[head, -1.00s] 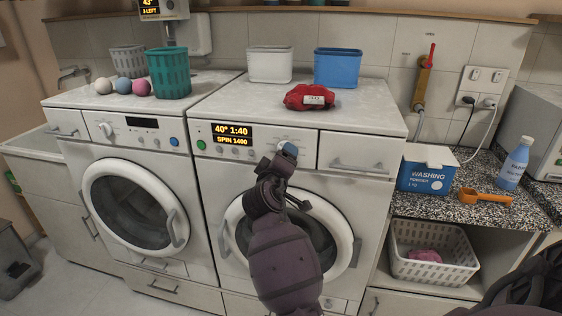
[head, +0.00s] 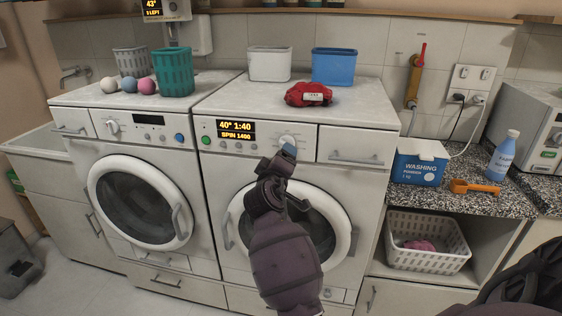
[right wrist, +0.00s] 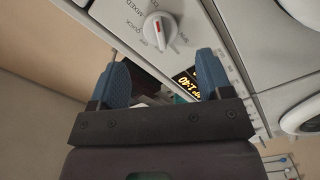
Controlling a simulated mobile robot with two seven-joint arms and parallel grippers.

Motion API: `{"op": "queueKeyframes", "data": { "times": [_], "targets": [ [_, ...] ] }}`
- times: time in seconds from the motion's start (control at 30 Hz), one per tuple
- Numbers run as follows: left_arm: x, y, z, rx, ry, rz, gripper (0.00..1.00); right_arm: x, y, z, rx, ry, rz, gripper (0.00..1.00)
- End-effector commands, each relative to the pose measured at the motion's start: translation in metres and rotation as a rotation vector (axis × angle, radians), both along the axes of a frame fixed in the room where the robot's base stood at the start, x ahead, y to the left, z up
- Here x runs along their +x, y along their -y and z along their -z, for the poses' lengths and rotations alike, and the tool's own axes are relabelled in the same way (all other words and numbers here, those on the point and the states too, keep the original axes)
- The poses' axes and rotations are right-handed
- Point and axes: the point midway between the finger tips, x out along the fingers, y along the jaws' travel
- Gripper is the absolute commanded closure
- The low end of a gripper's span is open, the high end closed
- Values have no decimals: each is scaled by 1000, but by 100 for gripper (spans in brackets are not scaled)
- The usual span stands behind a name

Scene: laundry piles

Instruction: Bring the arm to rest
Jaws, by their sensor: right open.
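My right gripper (head: 287,151) is in front of the right washing machine (head: 160,92), just at its program dial (head: 287,140). In the right wrist view, my right gripper (right wrist: 162,78) has its two blue fingers spread wide with nothing held between them. The white dial (right wrist: 160,30) with a red mark sits beyond the fingertips, apart from them. The machine's display (head: 237,132) reads 40° 1:40 and SPIN 1400. My left gripper is not in view.
A red cloth bundle (head: 308,94), a white bin (head: 270,64) and a blue bin (head: 334,67) stand on the right machine. A washing powder box (head: 419,165), orange scoop (head: 474,187) and blue bottle (head: 504,157) are on the right counter. A white basket (head: 427,262) sits below.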

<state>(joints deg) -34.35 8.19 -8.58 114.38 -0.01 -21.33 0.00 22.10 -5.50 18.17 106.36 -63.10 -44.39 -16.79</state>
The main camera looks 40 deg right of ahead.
Motion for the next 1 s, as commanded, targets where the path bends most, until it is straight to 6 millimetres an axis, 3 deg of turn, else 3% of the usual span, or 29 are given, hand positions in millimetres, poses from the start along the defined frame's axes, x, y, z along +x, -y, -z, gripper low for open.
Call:
{"op": "queueKeyframes", "data": {
  "times": [0.47, 0.67, 0.77, 1.0],
  "targets": [
    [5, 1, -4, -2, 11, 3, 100, 6, -6, -2, 55, 73, -54, 28],
    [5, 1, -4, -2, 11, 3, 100, 24, -45, -12, 233, 252, -275, 28],
    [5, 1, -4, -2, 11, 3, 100, 21, -65, 4, 332, 300, -388, 28],
    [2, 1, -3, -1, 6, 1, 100, -17, -101, 73, 577, 312, -577, 28]
  ]
}}
